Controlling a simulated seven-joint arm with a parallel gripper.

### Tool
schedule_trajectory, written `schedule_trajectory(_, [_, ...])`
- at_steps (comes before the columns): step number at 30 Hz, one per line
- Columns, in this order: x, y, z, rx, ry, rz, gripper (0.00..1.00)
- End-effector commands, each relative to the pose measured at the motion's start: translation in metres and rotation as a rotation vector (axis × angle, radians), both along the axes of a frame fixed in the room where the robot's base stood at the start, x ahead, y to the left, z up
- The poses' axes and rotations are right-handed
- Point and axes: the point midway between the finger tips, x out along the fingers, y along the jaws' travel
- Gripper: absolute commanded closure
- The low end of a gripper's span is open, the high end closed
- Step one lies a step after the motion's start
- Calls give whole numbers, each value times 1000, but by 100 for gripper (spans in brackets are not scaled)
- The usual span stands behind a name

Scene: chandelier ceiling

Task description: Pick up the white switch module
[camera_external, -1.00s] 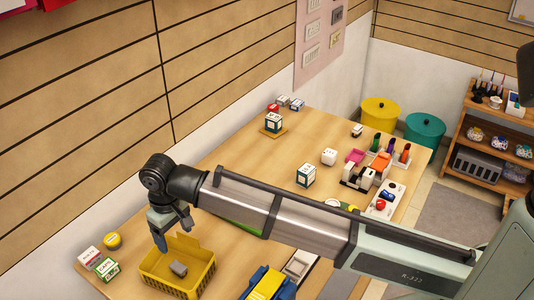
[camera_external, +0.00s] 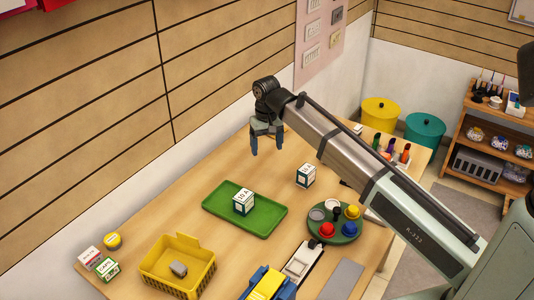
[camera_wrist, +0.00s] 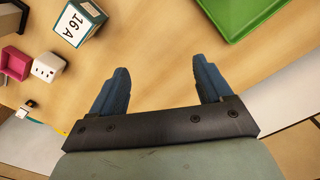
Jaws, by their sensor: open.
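My gripper (camera_external: 267,144) is open and empty, above the far part of the table in the external view. In the wrist view its two blue fingers (camera_wrist: 162,82) are wide apart with bare wood between them. My arm hides that part of the table in the external view. A small white block (camera_external: 357,129) shows near the far table edge.
A white-and-green box (camera_external: 306,175) stands near the table's middle; a "16 A" box (camera_wrist: 75,30) shows at upper left in the wrist view. A green tray (camera_external: 268,229) holds another box. A yellow crate (camera_external: 197,279) and round button tray (camera_external: 347,236) stand nearer.

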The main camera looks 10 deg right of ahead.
Motion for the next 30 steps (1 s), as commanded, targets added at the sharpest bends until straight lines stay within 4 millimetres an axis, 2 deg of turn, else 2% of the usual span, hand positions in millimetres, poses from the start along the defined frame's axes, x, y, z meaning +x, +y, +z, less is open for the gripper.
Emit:
schedule_trajectory(1, [12,-23,0,0,1,-35,21])
schedule_trajectory(6, [45,-94,-2,3,4,-139,21])
schedule_trajectory(15, [84,-222,-4,22,10,-319,21])
schedule_trajectory(24, [103,-350,-7,60,0,-481,21])
schedule_trajectory(30, [106,-411,-8,90,-18,-523,21])
